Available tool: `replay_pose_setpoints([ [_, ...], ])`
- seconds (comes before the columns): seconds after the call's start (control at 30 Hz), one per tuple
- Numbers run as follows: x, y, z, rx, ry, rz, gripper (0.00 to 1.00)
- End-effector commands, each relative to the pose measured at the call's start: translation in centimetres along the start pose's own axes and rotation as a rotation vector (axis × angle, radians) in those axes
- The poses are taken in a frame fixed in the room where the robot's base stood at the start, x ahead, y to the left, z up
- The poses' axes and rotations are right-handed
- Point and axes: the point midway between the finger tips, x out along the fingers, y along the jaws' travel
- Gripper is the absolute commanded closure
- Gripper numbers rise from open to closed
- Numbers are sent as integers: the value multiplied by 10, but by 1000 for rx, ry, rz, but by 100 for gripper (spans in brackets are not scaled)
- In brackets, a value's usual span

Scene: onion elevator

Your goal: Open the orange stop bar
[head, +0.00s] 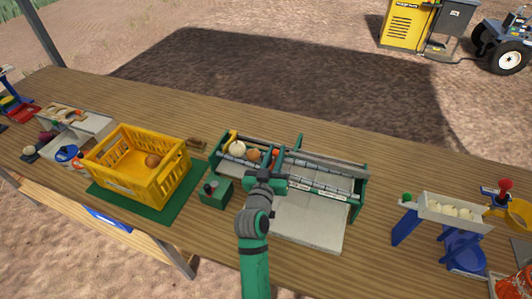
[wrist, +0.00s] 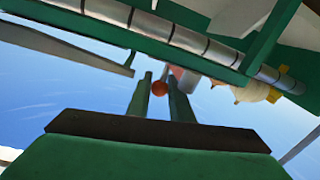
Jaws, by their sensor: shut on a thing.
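My gripper (wrist: 163,92) is shut on a small round orange knob (wrist: 160,88), which shows between its two green fingertips in the wrist view. I take the knob to be the end of the orange stop bar; the rest of the bar cannot be made out clearly. In the head view my gripper and wrist stand over the front edge of the roller elevator (head: 355,185), which has green sides and grey rollers. A pale onion (head: 237,148) and an orange-brown round thing (head: 253,155) lie at its left end. My wrist hides part of the rollers.
A yellow crate (head: 118,178) with one brown onion (head: 152,161) stands on a green mat to the left. A green control box (head: 214,193) is close to my arm's left. A white trough (head: 455,210) on blue legs stands at the right. The wooden table (head: 200,245) has bare room in front.

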Motion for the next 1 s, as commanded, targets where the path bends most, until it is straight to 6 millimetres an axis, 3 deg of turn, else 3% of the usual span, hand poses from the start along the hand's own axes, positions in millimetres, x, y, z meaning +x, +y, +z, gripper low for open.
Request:
replay_pose_setpoints([
  [0.3,0,3,2,-1,-4,9,100],
  [0.33,0,3,2,-1,-4,9,78],
  [0.4,0,3,2,-1,-4,9,62],
  [0.77,-3,3,1,-1,-2,9,62],
  [1.0,-35,3,2,-2,-3,8,62],
])
